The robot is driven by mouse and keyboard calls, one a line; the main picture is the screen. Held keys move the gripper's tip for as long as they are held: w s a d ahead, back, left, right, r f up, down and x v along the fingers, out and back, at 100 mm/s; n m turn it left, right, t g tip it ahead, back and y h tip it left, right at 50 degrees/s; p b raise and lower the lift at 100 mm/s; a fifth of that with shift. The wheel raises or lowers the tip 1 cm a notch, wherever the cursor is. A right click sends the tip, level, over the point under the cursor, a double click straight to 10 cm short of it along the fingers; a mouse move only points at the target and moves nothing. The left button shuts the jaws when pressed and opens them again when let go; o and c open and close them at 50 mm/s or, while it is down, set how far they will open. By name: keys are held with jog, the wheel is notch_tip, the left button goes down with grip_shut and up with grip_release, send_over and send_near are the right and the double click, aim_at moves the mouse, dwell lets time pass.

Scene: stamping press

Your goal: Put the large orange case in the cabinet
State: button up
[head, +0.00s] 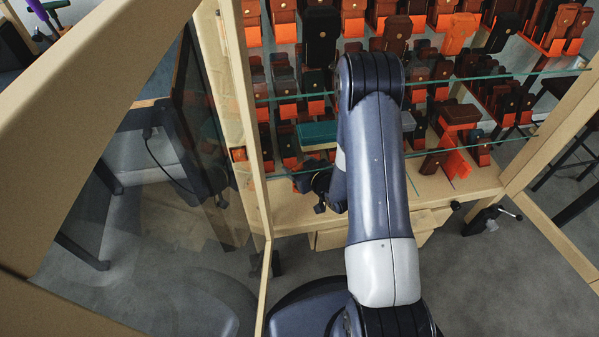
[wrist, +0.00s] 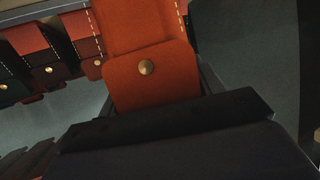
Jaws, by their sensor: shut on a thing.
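The large orange case (wrist: 150,72) fills the upper middle of the wrist view. It has pale stitching and a flap with a brass snap. My gripper (wrist: 165,122) is shut on it, with dark gripper parts across its near end. In the head view my gripper (head: 320,188) is small and partly behind my arm, low at the cabinet front; I cannot pick out the held case there. The cabinet (head: 350,207) has a pale wooden frame and glass shelves, and stands open in front of me.
Several brown, black and orange cases crowd the shelves, with a teal item (head: 318,132) left of my arm. A glass shelf edge (head: 470,77) crosses the front. An open glass door (head: 205,130) stands at left. Other cases (wrist: 48,68) show at left in the wrist view.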

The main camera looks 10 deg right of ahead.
jog(key=shift+f, duration=1.2)
jog(key=shift+f+b, duration=0.2)
jog(key=shift+b, duration=0.25)
jog(key=o, duration=1)
jog(key=shift+r, duration=0.2)
jog(key=shift+s+d+r+p, duration=0.15)
jog(key=shift+s+p, duration=0.05)
jog(key=shift+p, duration=0.2)
jog(key=p+v, duration=0.2)
jog(key=v, duration=0.9)
jog(key=shift+s+d, duration=0.15)
jog(key=shift+s, duration=0.05)
